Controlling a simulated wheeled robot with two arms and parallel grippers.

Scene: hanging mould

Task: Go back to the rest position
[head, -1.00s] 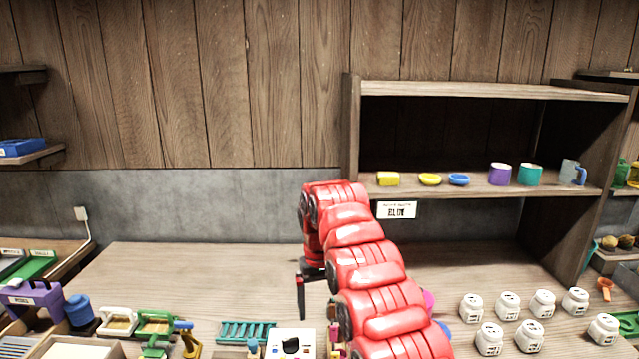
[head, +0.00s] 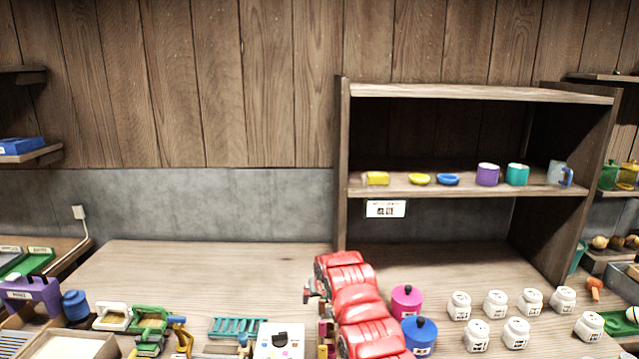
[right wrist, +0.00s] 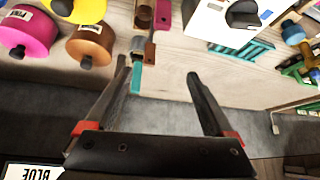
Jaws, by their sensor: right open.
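My right arm (head: 360,310) is red and reaches up from the bottom of the head view, over the front middle of the wooden table. My right gripper (right wrist: 158,80) is open and empty in the right wrist view, its two dark fingers apart above the table. In the head view only a small dark part of it shows at the left of the arm's end. My left gripper is not in view.
A pink pot (head: 406,301) and a blue pot (head: 419,335) stand just right of my arm. Several white jars (head: 493,303) stand farther right. A teal rack (head: 238,328) and white box (head: 279,342) lie left. The shelf unit (head: 470,190) stands behind. The table's back left (head: 200,270) is clear.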

